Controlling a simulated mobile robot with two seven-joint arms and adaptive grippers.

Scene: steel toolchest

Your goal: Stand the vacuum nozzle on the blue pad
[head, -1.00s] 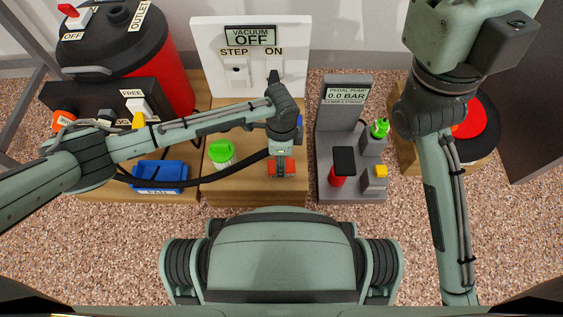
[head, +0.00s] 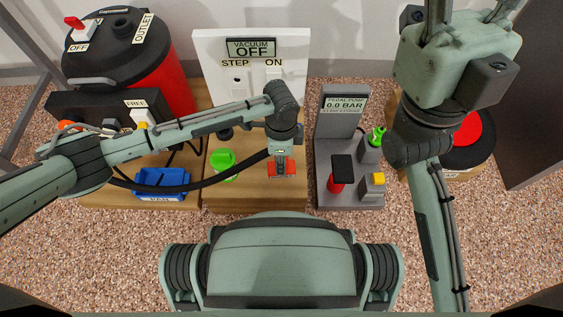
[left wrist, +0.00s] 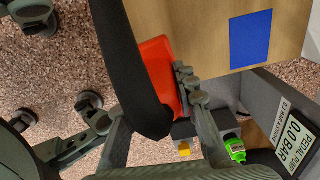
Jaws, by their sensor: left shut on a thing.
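The vacuum nozzle is a red-orange head (head: 281,169) on a black hose. It also fills the middle of the left wrist view (left wrist: 161,72). My left gripper (head: 281,157) is shut on it over the front of the wooden bench; whether the nozzle touches the bench I cannot tell. The hose runs left from the nozzle. The blue pad (left wrist: 250,38) is a flat blue rectangle on the wood in the left wrist view, apart from the nozzle. My left arm hides it in the head view. My right gripper is out of view, beyond the top edge.
A white panel (head: 212,60) reading VACUUM OFF stands behind. A grey pedal pump (head: 325,148) is just right. A green object (head: 223,160) and a blue tray (head: 160,183) lie left, near a red-black vacuum drum (head: 165,80).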

